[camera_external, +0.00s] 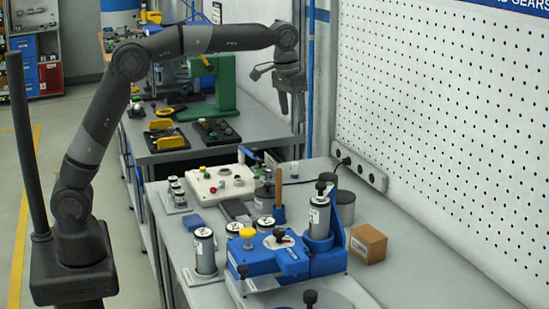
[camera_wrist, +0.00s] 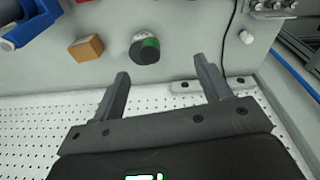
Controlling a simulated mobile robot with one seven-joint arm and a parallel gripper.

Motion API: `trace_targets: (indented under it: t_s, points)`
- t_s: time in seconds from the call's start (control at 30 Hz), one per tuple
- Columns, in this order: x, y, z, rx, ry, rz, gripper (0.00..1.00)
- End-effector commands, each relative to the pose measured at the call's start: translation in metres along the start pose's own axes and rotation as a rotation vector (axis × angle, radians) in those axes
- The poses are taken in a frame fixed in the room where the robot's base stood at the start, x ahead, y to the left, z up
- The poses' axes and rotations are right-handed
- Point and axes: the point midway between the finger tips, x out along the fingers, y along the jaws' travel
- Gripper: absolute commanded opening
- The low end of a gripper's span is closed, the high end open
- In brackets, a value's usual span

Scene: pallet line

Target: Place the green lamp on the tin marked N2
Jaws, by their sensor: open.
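In the wrist view a dark round thing with a green patch (camera_wrist: 145,48) stands on the bench beyond my fingertips; I cannot tell whether the green is the lamp.
A blue fixture (camera_external: 255,262) with a yellow knob and an upright silver cylinder (camera_external: 319,218) fill the bench middle. A brown box (camera_external: 368,244) stands right of them. A power strip (camera_external: 360,169) lies along the pegboard wall (camera_external: 440,120). Bench at the right is clear.

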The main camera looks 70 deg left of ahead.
Motion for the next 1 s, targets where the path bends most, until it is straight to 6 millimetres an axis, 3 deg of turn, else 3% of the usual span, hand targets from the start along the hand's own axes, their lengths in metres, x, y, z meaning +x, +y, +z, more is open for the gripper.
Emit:
trace_targets:
  t_s: [0.03,0.2,0.5,0.77,1.0]
  points:
    - [-0.013,-0.007,0.016,0.004,0.018,0.004,0.70]
    - [-0.038,-0.028,0.067,0.025,0.071,0.013,0.70]
    - [-0.055,-0.063,0.170,0.064,0.167,0.022,0.70]
    - [-0.038,-0.090,0.264,0.099,0.250,0.022,0.70]
    - [-0.002,-0.109,0.343,0.129,0.322,0.017,0.70]
